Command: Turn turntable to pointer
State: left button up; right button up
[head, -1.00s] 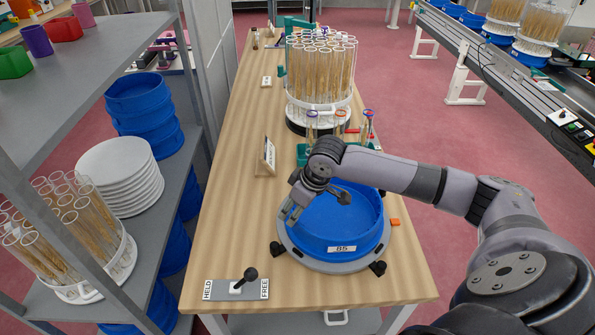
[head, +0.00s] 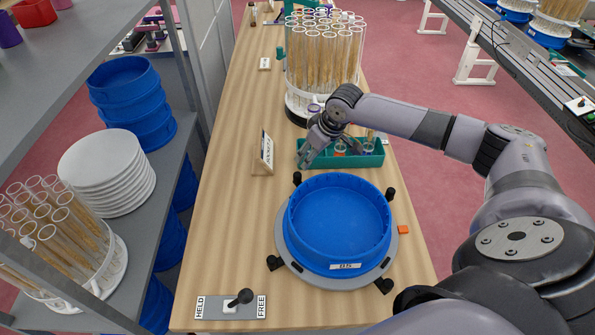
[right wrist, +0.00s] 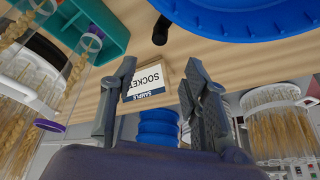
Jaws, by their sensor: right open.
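The grey turntable (head: 293,261) lies on the front of the wooden table, with black knobs around its edge. A round blue tub (head: 338,248) sits on it, its label facing the front. A small orange marker (head: 404,229) lies on the table just right of the turntable; I cannot tell for sure that it is the pointer. My right gripper (head: 308,160) is open and empty, behind the turntable and apart from it, by the left end of a green rack. In the right wrist view its spread fingers (right wrist: 157,72) show near the tub's rim (right wrist: 240,32). My left gripper is out of view.
A lever (head: 245,296) on a HELD/FREE plate stands front left, its knob leaning toward FREE. A small sign (head: 263,152) stands left of the green rack (head: 365,160). A tube carousel (head: 322,65) stands behind. A shelf (head: 165,185) borders the left.

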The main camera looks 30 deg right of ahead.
send_over(298, 174)
jog(key=s, duration=0.2)
jog(key=f, duration=0.5)
jog(key=shift+s+d+f+p, duration=0.2)
jog(key=shift+d+f+p, duration=0.05)
jog(key=shift+f+p, duration=0.1)
jog(key=x, duration=0.6)
jog(key=shift+f, duration=0.15)
jog(key=shift+w+f, duration=0.15)
jog(key=shift+f, duration=0.1)
jog(key=shift+w+f, duration=0.1)
jog(key=shift+f, duration=0.15)
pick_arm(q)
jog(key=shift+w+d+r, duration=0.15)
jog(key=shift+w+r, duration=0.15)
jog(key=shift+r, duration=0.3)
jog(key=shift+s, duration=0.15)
pick_arm(e)
jog(key=shift+c, duration=0.3)
grip_shut()
